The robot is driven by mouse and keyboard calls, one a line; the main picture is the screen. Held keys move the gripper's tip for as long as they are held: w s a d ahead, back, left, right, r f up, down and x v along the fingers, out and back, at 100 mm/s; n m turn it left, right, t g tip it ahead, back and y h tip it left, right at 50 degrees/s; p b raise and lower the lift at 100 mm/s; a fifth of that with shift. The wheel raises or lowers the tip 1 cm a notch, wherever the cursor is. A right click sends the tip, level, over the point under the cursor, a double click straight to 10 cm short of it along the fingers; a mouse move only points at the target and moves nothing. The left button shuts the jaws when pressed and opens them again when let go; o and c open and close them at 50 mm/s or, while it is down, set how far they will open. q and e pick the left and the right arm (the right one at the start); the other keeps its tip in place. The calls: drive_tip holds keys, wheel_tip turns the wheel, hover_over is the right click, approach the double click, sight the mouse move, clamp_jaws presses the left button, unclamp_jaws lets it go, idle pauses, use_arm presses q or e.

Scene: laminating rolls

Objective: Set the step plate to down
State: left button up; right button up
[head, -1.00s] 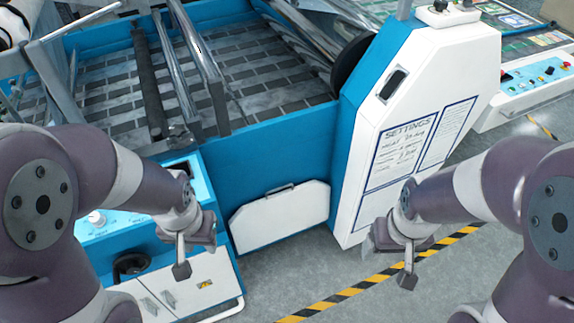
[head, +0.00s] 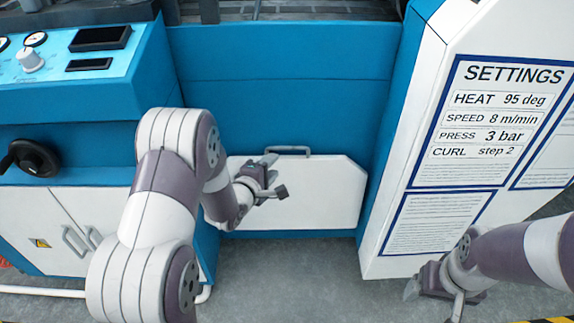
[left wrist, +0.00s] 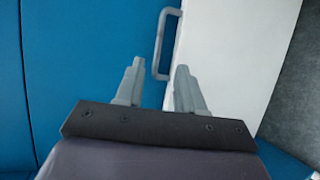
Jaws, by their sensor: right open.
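The step plate (head: 310,205) looks to be the white panel with clipped upper corners, standing upright against the blue machine front in the head view. Its grey bar handle (head: 288,149) is on its top edge. My left gripper (head: 271,178) is in front of the plate's upper left part, a little below the handle. In the left wrist view its two fingers (left wrist: 158,82) are apart and empty. There the handle (left wrist: 160,45) lies just beyond the fingertips, apart from them, with the white plate (left wrist: 235,50) to the right. My right gripper (head: 436,290) is open and empty at the lower right.
A white side housing (head: 395,190) with a settings sheet (head: 500,120) stands right of the plate. At left is a cabinet (head: 70,220) with a black handwheel (head: 30,158) and blue control panel (head: 70,60). Grey floor (head: 310,265) below the plate is clear.

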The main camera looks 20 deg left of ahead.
sight(289, 149)
use_arm(q)
drive_tip(key=b+x, duration=0.3)
drive_tip(key=x, duration=0.7)
drive_tip(key=shift+w+f+b, duration=0.15)
drive_tip(key=shift+w+b, duration=0.1)
drive_tip(key=shift+b, duration=0.05)
clamp_jaws()
